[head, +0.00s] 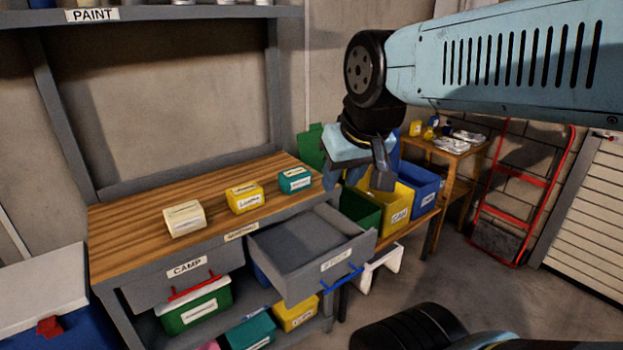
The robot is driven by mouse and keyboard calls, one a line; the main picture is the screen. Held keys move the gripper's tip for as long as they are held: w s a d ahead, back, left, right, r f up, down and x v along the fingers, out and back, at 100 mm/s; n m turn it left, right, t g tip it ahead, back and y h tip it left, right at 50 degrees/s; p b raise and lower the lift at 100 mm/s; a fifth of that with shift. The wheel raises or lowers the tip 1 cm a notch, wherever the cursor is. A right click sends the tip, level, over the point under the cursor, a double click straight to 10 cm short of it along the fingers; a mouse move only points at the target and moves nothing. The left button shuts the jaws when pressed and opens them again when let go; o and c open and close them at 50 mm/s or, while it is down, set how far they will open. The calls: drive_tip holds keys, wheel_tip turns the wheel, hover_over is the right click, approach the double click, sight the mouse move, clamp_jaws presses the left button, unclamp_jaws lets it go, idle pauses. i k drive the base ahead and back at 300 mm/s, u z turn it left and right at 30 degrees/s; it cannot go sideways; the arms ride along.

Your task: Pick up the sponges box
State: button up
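Three small labelled boxes stand in a row on the wooden workbench top (130,217): a cream box (185,219), a yellow box (245,198) and a teal box (295,180). Their labels are too small to read surely, so I cannot tell which is the sponges box. My gripper (358,180) hangs from my arm to the right of the teal box, above the open drawer's far end and in front of the bins. Its fingers appear spread apart, with nothing seen between them.
A grey drawer (310,240) is pulled out from the bench. A drawer marked CAMP (187,268) is closed. Green, yellow (397,208) and blue bins stand right of the bench. Several boxes sit on the shelf below. A red hand truck (520,195) leans at the right wall.

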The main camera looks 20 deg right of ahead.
sight(297, 179)
drive_tip(key=z, duration=0.15)
drive_tip(key=k, duration=0.45)
drive_tip(key=z, duration=0.5)
drive_tip(key=i, duration=1.35)
drive_tip(key=u, duration=0.4)
